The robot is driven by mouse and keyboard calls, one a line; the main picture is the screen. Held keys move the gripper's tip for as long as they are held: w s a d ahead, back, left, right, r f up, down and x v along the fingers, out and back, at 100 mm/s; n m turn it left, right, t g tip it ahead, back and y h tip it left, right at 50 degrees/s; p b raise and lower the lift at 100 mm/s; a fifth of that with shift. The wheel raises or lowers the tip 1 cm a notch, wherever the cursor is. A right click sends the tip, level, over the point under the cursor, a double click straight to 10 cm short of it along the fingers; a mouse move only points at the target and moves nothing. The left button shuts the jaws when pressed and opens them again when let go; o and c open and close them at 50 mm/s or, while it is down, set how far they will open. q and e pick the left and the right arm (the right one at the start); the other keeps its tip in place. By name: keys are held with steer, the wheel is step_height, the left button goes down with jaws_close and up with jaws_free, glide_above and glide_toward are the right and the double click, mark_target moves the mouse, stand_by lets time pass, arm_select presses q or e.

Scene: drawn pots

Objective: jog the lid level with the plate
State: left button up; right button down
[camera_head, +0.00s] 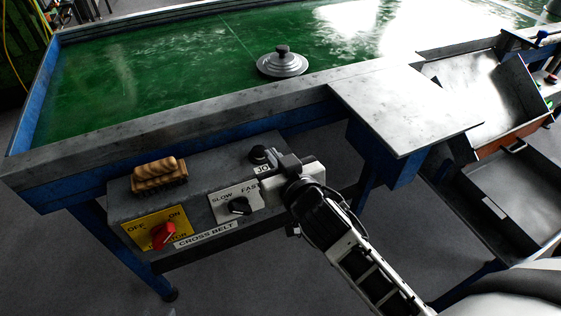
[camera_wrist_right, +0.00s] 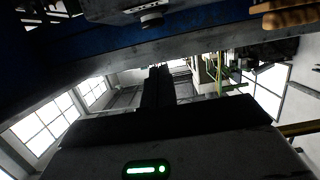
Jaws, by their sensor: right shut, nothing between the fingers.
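The grey round lid (camera_head: 282,65) with a dark knob lies on the green belt (camera_head: 130,90), near its front rail. The bare steel plate (camera_head: 405,105) is fixed at the belt's front edge, to the right of the lid; the lid sits left of its left edge. My right gripper (camera_head: 282,164) is shut and empty, its tip close to the black jog button (camera_head: 258,154) on the control box. Contact cannot be told. In the right wrist view its dark fingers (camera_wrist_right: 158,88) point up, with a black knob (camera_wrist_right: 152,20) above. My left gripper is not in view.
The control box (camera_head: 120,208) carries a wooden brush (camera_head: 158,174), a red off/on switch (camera_head: 164,235) and a slow/fast knob (camera_head: 240,205). A steel chute (camera_head: 485,95) and a grey tray (camera_head: 510,195) stand at the right. The belt around the lid is clear.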

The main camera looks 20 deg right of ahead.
steer(key=shift+v, duration=1.45)
steer(key=shift+r, duration=0.15)
steer(key=s+f+n+g+y, duration=0.1)
steer(key=s+f+g, duration=0.1)
steer(key=s+f, duration=0.4)
steer(key=s+f+n+g+y, duration=0.1)
steer(key=s+f+g, duration=0.2)
steer(key=s+f, duration=0.4)
step_height(320, 180, down, 5)
steer(key=shift+s+a+f, duration=0.1)
steer(key=shift+s+a, duration=0.15)
stand_by(2.0)
